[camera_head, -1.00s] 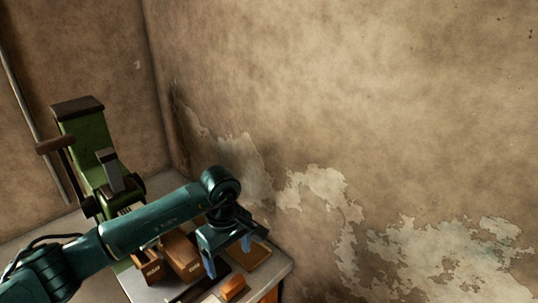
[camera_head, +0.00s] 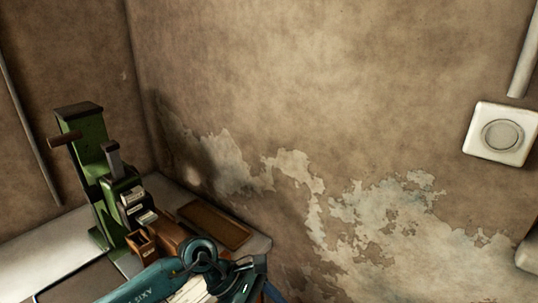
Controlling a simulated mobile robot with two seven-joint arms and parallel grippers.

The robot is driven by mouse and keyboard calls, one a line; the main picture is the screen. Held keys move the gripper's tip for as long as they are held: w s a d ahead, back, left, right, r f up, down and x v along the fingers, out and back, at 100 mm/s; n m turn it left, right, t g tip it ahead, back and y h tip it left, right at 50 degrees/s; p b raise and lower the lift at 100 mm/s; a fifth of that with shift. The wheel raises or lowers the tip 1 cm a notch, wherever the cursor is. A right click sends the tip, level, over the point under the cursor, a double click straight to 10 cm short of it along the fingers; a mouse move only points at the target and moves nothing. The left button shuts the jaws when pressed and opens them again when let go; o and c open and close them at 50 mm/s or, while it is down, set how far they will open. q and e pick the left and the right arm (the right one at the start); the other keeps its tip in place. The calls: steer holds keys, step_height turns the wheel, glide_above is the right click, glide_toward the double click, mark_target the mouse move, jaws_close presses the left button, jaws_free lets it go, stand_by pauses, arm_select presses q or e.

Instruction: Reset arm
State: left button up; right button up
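My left arm comes in from the bottom edge, and its gripper (camera_head: 250,290) hangs low over the right end of the table, in front of the wooden boxes. The frame's bottom edge cuts it off, so its opening does not show clearly. My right gripper is out of view. The green handwheel press (camera_head: 90,160) stands upright at the back left of the table, with a brown handle (camera_head: 64,139) at its upper left. The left gripper is apart from the press, to its lower right.
The grey table (camera_head: 45,242) has bare room left of the press. Wooden boxes (camera_head: 168,234) stand right of it, and a flat brown tray (camera_head: 216,225) lies near the wall. A white wall box (camera_head: 500,133) and pipe are at the right.

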arm_select(q)
steer(key=s+d+r+n+t+h, duration=0.3)
steer(key=d+r+n+t+h, duration=0.4)
steer(key=n+h, duration=0.55)
steer(key=w+a+f+n+t+y, duration=0.1)
steer(key=a+f+n+t+y, duration=0.3)
steer(key=n, duration=0.7)
steer(key=w+a+f+n+t+y, duration=0.15)
steer(key=a+n+t+y, duration=0.35)
steer(key=n, duration=0.6)
steer(key=a+f+n+t+y, duration=0.2)
steer(key=a+f+n+y, duration=0.4)
steer(key=n, duration=0.5)
steer(key=s+a+f+n+g+y, duration=0.3)
steer(key=s+a+f+n+g, duration=0.2)
steer(key=s+a+f+n, duration=0.2)
steer(key=s+f+n, duration=0.2)
steer(key=s+n, duration=0.1)
steer(key=shift+s+a+f, duration=0.2)
steer(key=shift+s+f, duration=0.15)
steer(key=shift+f, duration=0.05)
